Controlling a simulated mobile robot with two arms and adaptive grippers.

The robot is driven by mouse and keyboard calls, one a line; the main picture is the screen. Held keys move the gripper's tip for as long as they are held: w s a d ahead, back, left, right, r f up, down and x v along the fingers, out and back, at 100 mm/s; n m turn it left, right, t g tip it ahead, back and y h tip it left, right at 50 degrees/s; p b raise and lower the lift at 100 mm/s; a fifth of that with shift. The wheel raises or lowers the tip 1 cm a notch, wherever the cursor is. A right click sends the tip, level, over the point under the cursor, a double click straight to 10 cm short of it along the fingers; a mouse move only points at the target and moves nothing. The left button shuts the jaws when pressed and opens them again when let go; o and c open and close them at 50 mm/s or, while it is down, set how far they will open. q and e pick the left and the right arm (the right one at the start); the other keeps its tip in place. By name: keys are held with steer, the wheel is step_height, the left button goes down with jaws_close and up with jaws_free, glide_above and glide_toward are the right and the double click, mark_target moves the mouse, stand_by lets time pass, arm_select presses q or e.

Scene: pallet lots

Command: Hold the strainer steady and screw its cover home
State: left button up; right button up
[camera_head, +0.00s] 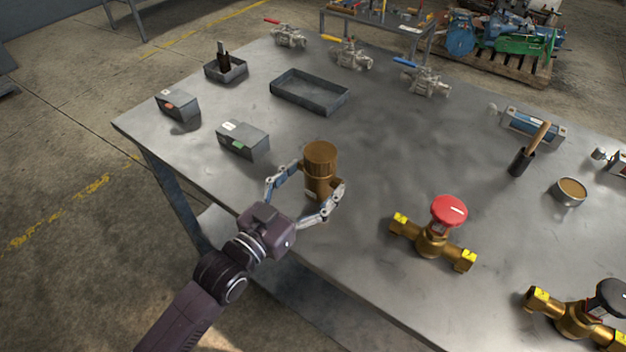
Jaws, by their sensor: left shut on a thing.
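The brass strainer (316,188) stands upright near the front edge of the metal table, in the middle of the head view. Its round ribbed cover (320,155) sits on top; I cannot tell how far it is screwed down. My left gripper (319,190) is shut around the strainer's body below the cover, one finger on each side. The fingers hide part of the body. My right gripper is not in view.
A brass valve with a red handwheel (448,211) stands right of the strainer. Another valve with a black handwheel (612,297) is at the lower right. Small grey boxes (243,140) and an empty tray (310,93) lie left and behind. The table's middle is clear.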

arm_select(q)
steer(key=shift+r, duration=0.15)
steer(key=o, duration=1.9)
steer(key=shift+f, duration=0.35)
steer(key=o, duration=0.4)
steer(key=shift+o, duration=0.2)
steer(key=shift+r, duration=0.1)
steer(key=shift+r, duration=0.2)
steer(key=b+v, duration=0.1)
steer(key=v, duration=0.9)
steer(key=shift+s+a+f, duration=0.15)
steer(key=shift+s+f, duration=0.05)
steer(key=shift+s, duration=0.05)
steer(key=shift+v, duration=0.75)
steer(key=shift+r, duration=0.15)
